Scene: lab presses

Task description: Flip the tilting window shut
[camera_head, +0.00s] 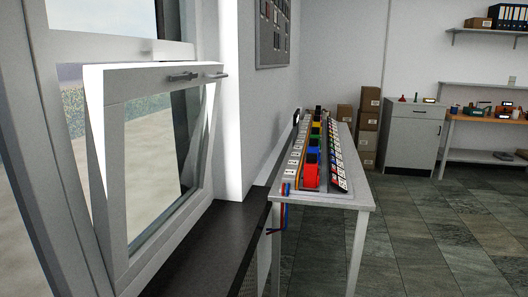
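The tilting window (112,86) fills the left of the head view. Its white sash is hinged low and leans inward at the top, so a wedge-shaped gap shows between the sash and the fixed frame (45,130). Neither of my grippers shows in this view, and nothing touches the sash.
A dark sill (205,245) runs below the window. A white table (362,200) with colored bins (311,160) and rows of small parts stands right of it. Cardboard boxes (369,120), a cabinet (413,135) and a workbench (480,119) stand at the back. The tiled floor (440,240) at right is clear.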

